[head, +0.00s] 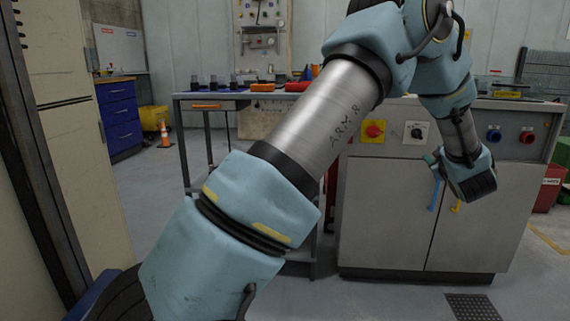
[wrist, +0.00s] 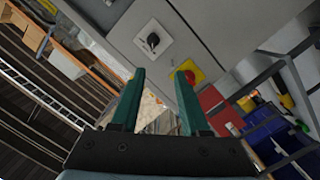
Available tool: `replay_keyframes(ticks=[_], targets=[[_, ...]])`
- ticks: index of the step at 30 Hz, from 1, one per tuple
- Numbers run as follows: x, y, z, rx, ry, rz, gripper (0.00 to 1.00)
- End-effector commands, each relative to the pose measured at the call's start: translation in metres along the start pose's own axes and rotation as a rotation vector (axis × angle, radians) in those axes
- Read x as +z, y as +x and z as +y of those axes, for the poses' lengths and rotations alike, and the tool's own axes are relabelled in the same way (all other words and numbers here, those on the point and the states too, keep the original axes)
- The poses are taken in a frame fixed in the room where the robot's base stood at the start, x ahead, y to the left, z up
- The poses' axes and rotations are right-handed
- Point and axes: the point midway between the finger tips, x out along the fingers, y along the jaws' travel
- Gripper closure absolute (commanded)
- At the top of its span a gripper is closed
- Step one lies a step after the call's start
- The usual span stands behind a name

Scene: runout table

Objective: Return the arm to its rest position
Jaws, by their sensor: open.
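My arm crosses the head view from the lower left to the upper right, then bends down in front of a grey cabinet (head: 385,215). My gripper (head: 430,160) hangs there with its green fingers toward the left, partly hidden by its own body. In the wrist view the two green fingers (wrist: 159,76) stand apart with nothing between them. Beyond them the tilted cabinet front shows a black knob on a white plate (wrist: 153,40) and a red knob on a yellow plate (wrist: 188,74). I see no contact with the cabinet.
A grey table (head: 205,96) with dark holders and orange items stands behind my arm. Blue drawers (head: 119,125), an orange cone (head: 164,136) and a yellow bin are at the left. A tall beige cabinet (head: 85,190) is close on the left. A floor grate (head: 472,307) lies at the lower right.

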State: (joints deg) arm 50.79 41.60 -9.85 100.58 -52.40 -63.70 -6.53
Motion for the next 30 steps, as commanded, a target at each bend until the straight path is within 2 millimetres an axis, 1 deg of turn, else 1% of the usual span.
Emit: replay_keyframes(ticks=[1,5,8,11,13,14,15,17,18,20,21,23,24,26,27,30], targets=[[-0.01,0.005,-0.008,-0.003,0.016,-0.021,0.55],[-0.029,0.013,-0.032,-0.008,0.072,-0.107,0.55],[-0.047,0.015,-0.059,-0.021,0.129,-0.19,0.55],[-0.07,0.009,-0.101,-0.054,0.203,-0.303,0.55],[-0.089,-0.005,-0.141,-0.093,0.265,-0.407,0.55],[-0.097,-0.014,-0.16,-0.114,0.292,-0.455,0.55],[-0.105,-0.028,-0.185,-0.144,0.324,-0.52,0.55],[-0.117,-0.052,-0.219,-0.189,0.367,-0.612,0.55],[-0.124,-0.07,-0.242,-0.221,0.392,-0.671,0.55],[-0.134,-0.099,-0.273,-0.269,0.422,-0.756,0.55],[-0.139,-0.119,-0.291,-0.301,0.439,-0.811,0.55],[-0.147,-0.148,-0.317,-0.347,0.459,-0.887,0.55],[-0.151,-0.167,-0.331,-0.376,0.469,-0.934,0.55],[-0.157,-0.193,-0.349,-0.414,0.48,-0.995,0.55],[-0.159,-0.21,-0.36,-0.438,0.486,-1.035,0.55],[-0.167,-0.249,-0.381,-0.493,0.493,-1.12,0.55]])
